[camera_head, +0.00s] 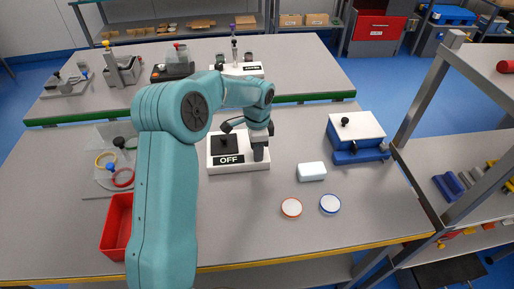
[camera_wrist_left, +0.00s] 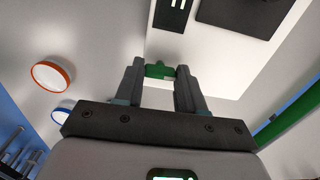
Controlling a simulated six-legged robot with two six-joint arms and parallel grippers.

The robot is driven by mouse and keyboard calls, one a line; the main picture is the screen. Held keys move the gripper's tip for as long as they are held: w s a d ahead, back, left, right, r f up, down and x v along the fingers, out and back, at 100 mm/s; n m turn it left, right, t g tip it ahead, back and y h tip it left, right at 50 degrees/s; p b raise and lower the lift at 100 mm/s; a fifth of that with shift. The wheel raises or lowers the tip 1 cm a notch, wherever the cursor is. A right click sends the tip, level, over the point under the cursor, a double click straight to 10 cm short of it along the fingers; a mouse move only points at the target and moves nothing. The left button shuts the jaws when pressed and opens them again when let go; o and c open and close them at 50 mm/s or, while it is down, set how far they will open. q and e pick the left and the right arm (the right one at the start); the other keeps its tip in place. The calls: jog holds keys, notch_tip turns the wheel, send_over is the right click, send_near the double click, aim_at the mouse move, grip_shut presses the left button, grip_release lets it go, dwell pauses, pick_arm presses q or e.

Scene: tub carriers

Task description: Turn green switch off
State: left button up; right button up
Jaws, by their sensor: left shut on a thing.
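The switch box (camera_head: 236,168) is a white panel on the near table, with a black block and a label reading OFF (camera_head: 230,160). My left gripper (camera_head: 260,153) reaches down onto its right side. In the left wrist view, the green switch (camera_wrist_left: 160,71) sits between the two fingertips of my left gripper (camera_wrist_left: 160,82), which is shut on it. In the head view the gripper and arm hide the green switch. The white panel (camera_wrist_left: 213,45) also shows in the wrist view. My right gripper is in neither view.
A white block (camera_head: 311,171), an orange-rimmed disc (camera_head: 291,207) and a blue-rimmed disc (camera_head: 330,203) lie right of the box. A blue and white box (camera_head: 356,130) stands farther right. A red bin (camera_head: 116,226) is at left, partly behind my arm.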

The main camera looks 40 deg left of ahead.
pick_arm(q)
jog(key=shift+w+m, duration=0.1)
jog(key=shift+m, duration=0.2)
jog(key=o, duration=1)
jog(key=shift+o, duration=0.2)
jog(key=shift+r, duration=0.1)
notch_tip(320, 180, up, 16)
jog(key=shift+r, duration=0.1)
jog(key=shift+d, duration=0.1)
